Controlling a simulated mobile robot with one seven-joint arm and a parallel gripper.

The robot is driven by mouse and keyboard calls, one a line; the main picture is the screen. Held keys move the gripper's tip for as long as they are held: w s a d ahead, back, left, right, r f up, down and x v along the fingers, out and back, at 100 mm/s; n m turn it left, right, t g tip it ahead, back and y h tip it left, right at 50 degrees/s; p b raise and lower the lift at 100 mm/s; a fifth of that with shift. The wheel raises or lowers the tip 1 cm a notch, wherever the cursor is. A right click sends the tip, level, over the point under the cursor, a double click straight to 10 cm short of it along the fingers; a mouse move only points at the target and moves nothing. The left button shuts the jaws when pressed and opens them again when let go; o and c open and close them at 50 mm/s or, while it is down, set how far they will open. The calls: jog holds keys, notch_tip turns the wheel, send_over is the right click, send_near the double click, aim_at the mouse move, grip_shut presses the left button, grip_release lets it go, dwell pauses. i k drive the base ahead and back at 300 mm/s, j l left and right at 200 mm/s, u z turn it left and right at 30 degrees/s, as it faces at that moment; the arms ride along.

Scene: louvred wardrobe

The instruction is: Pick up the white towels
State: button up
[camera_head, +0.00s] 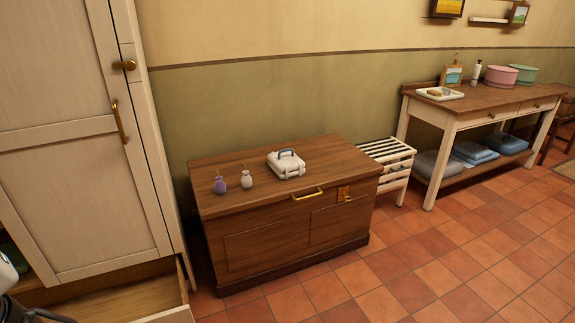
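No plainly white towels show. A pale grey folded stack (435,166), perhaps towels, lies on the lower shelf of the side table at the right. Blue folded cloths (474,153) lie to the right of it on the same shelf. My gripper cannot be made out; only white and dark parts, probably of my arm, show at the lower left edge, far from the shelf. The inside of the wardrobe (60,190) is mostly hidden behind its door.
A wooden chest (262,241) stands mid-view, bearing a white handled case (286,164) and two small bottles. A white slatted stand (391,152) is between it and the side table (482,100). An open drawer (120,302) juts out below the wardrobe. The tiled floor at right is clear.

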aim_at(285, 164)
jog(key=i+l, duration=0.3)
jog(key=i, duration=0.15)
jog(key=i+l+z, duration=0.1)
jog(key=i+l, duration=0.25)
jog(key=i, duration=0.15)
jog(key=i+l, duration=0.25)
jog(key=i, duration=0.2)
jog(key=i+l+z, duration=0.1)
jog(key=i+l, duration=0.2)
jog(key=i, duration=0.2)
jog(key=i+l, duration=0.25)
jog(key=i, duration=0.2)
jog(key=z, duration=0.05)
